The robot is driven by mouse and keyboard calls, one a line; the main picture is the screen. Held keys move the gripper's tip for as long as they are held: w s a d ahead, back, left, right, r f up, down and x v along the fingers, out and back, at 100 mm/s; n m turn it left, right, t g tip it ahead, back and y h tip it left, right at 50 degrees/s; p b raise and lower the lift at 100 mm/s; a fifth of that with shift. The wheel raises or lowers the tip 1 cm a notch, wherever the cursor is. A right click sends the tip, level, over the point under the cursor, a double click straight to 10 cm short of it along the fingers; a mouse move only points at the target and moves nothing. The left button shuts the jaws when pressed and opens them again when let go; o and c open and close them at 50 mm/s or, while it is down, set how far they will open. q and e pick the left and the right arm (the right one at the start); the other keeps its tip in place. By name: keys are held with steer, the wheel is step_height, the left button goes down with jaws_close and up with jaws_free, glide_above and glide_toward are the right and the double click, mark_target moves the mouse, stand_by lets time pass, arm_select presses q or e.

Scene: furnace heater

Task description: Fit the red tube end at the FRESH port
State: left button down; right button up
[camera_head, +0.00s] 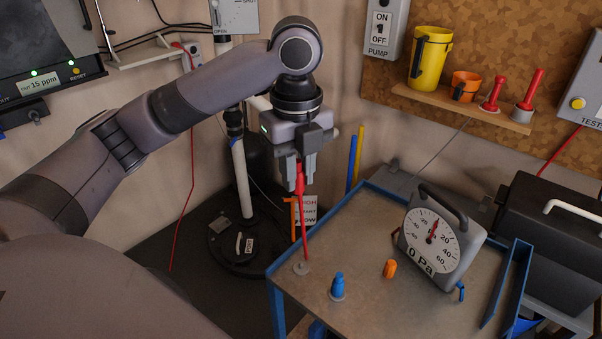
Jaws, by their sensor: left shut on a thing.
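My left gripper (304,176) hangs with its fingers pointing down above the left edge of the cart top. It is shut on the red tube end (299,184). A dial gauge (438,243) reading 0 Pa stands tilted on the cart. I cannot make out a FRESH label in this view. My right gripper is not in view.
The blue-rimmed cart (368,288) also holds a blue fitting (338,287) and an orange cap (390,268). A white pipe (241,178) on a black base stands behind the arm. A wooden shelf (460,108) and a black case (550,238) are at right.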

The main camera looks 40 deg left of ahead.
arm_select(q)
steer(key=w+a+r+n+t+y, duration=0.1)
steer(key=a+r+n+y, duration=0.15)
steer(key=a, duration=0.75)
steer(key=a+r+n+t+y, duration=0.1)
steer(key=a+r+n+t, duration=0.15)
steer(key=a, duration=0.85)
steer(key=s+a+r+n+y, duration=0.1)
steer(key=s+a+r+y, duration=0.2)
steer(key=a+r, duration=0.35)
steer(key=s+a+r+n+y, duration=0.1)
steer(key=s+a+r+y, duration=0.25)
steer(key=a, duration=0.55)
steer(key=s+a+r+n+y, duration=0.1)
steer(key=s+a+r+y, duration=0.1)
steer(key=s+a+r, duration=0.35)
steer(key=s+a+r+n+y, duration=0.25)
steer(key=s+r, duration=0.35)
steer(key=r, duration=0.5)
steer(key=s+d+r+g+y, duration=0.1)
steer(key=s+r, duration=0.4)
steer(key=r, duration=0.2)
steer(key=s+d+r+n+g+y, duration=0.1)
steer(key=s+r+y, duration=0.1)
steer(key=s+r, duration=0.3)
step_height(320, 180, up, 4)
steer(key=shift+f, duration=0.25)
steer(key=shift+d+g+y, duration=0.1)
steer(key=shift+g+y, duration=0.15)
